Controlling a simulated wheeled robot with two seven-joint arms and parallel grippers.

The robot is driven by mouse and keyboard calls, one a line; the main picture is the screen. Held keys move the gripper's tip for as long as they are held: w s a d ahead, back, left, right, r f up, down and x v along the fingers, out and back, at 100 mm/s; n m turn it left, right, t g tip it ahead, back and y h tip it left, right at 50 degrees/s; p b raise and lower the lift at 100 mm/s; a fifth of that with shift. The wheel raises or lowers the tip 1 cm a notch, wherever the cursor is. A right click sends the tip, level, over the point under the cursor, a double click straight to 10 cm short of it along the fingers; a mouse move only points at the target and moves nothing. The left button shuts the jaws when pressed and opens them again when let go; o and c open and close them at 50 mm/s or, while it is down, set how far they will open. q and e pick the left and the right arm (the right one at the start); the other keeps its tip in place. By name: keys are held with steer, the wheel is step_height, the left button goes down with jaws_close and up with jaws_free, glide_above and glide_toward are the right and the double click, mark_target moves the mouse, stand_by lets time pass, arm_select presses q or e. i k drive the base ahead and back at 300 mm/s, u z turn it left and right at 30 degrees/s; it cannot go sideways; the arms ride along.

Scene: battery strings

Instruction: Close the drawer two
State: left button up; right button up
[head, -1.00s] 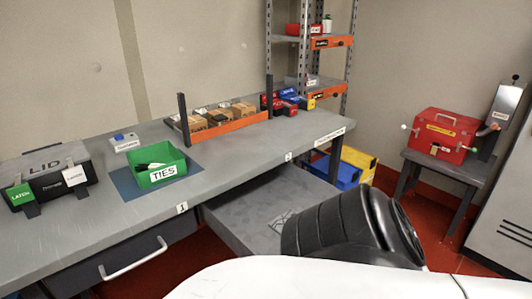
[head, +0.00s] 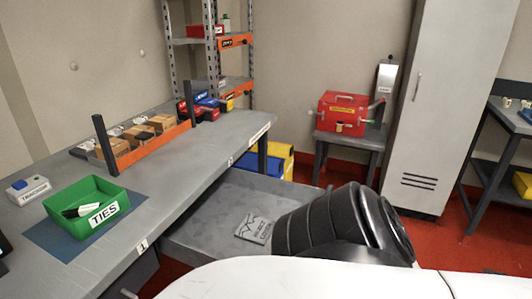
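Drawer two (head: 215,205) is the grey drawer pulled out from under the workbench, beside the bench label 2 (head: 229,161). It stands well open, and a flat grey piece with lettering (head: 255,228) lies in it toward the near right. Its front and handle are hidden behind a black ribbed part of my own arm and my white body. Neither gripper's fingertips show in the head view.
The workbench (head: 185,175) holds a green TIES bin (head: 82,205) and an orange-fronted rack (head: 150,145). Blue and yellow bins (head: 277,160) stand beyond the drawer. A red box (head: 342,113) sits on a small table. Red floor (head: 440,235) is clear at right.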

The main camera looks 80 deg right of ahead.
mark_target(203, 235)
steer(key=z, duration=2.95)
steer(key=i, duration=0.5)
steer(key=k, duration=1)
steer(key=z, duration=1.3)
steer(key=i, duration=1.15)
steer(key=u, duration=2)
